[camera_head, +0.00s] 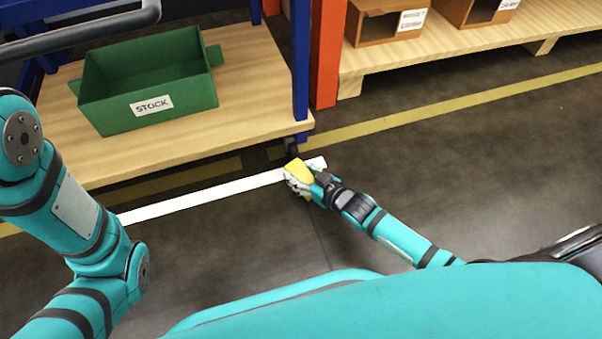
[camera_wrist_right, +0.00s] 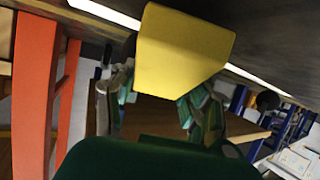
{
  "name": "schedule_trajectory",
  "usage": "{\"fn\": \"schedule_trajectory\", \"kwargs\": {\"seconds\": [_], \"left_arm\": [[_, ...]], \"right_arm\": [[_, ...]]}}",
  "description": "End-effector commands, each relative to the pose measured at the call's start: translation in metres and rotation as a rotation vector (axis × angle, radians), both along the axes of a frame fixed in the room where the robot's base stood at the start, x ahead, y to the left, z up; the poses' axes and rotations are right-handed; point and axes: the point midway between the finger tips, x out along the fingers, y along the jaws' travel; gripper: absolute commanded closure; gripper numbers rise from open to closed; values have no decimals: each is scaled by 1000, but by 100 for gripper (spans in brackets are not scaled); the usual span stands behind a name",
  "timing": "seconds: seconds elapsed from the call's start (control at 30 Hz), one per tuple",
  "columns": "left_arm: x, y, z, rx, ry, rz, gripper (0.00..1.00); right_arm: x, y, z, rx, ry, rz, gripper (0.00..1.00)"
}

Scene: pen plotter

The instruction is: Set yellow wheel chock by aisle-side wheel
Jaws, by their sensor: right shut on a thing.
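The yellow wheel chock (camera_head: 298,168) is in my right gripper (camera_head: 304,182), which is shut on it low near the floor. In the right wrist view the chock (camera_wrist_right: 182,52) sits between the fingers (camera_wrist_right: 165,95). The dark caster wheel (camera_head: 291,146) at the near right corner of the wooden cart (camera_head: 220,128) is just beyond the chock in the head view. In the wrist view a dark round wheel (camera_wrist_right: 267,100) shows to the right of the chock. I cannot tell whether chock and wheel touch. My left arm is at the left; its gripper is out of view.
A green bin (camera_head: 150,75) labelled STOCK stands on the cart. A white floor strip (camera_head: 200,200) runs below the cart edge to the chock. An orange post (camera_head: 328,50) and a wooden pallet (camera_head: 450,48) with cardboard boxes stand behind. The floor to the right is clear.

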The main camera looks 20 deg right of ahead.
Motion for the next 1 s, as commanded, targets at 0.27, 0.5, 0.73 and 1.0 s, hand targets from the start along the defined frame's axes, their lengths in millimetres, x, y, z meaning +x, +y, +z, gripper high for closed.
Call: {"fn": "schedule_trajectory", "kwargs": {"seconds": [0.27,0.5,0.73,1.0], "left_arm": [[0,0,-2,0,0,0,56],[0,0,-4,0,1,1,56],[0,0,-6,0,1,1,56],[0,0,-6,0,1,1,56]], "right_arm": [[0,0,-3,0,-1,0,96],[0,0,-8,1,-2,0,96],[0,0,-11,0,-2,0,52],[0,0,-11,0,-1,0,26]]}}
